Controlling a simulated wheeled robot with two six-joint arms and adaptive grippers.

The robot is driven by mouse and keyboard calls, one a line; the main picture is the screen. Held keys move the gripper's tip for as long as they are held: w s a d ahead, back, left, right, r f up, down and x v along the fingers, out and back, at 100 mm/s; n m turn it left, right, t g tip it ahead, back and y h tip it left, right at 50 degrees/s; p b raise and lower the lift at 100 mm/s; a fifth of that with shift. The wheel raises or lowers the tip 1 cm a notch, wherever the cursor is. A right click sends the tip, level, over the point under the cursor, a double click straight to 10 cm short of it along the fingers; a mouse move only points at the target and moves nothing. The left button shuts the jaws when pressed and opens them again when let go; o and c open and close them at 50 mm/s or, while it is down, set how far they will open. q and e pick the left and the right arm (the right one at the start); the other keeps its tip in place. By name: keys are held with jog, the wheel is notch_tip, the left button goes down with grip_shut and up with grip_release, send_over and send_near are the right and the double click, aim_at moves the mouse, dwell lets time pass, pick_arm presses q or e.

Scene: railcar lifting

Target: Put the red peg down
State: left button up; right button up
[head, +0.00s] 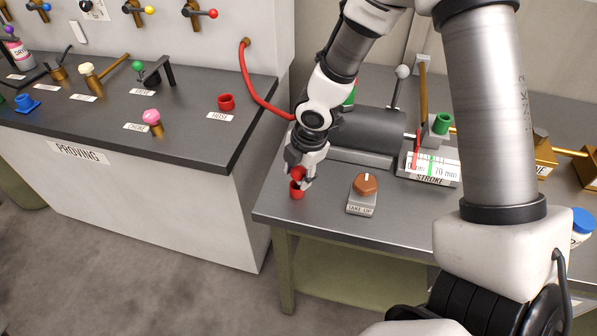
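My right gripper (300,177) points down over the front left corner of the right-hand bench. Its fingers are closed around a red peg (298,173), which shows as a round red piece between them. Directly below is a small red cup-like holder (296,191) on the bench top. The peg's lower end is at or just above this holder; I cannot tell if it is inside. The fingers hide part of the peg. My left gripper is not in view.
A brown TAKE UP knob (365,184) stands just right of the gripper. A grey cylinder (372,130) and the STROKE gauge (432,168) are behind. A red hose (258,95) runs from the wall behind my arm.

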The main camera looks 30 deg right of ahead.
jog(key=shift+w+a, duration=0.15)
jog(key=shift+r, duration=0.2)
jog(key=p+v, duration=0.3)
jog(key=v, duration=0.9)
jog(key=shift+p, duration=0.4)
dwell(0.4)
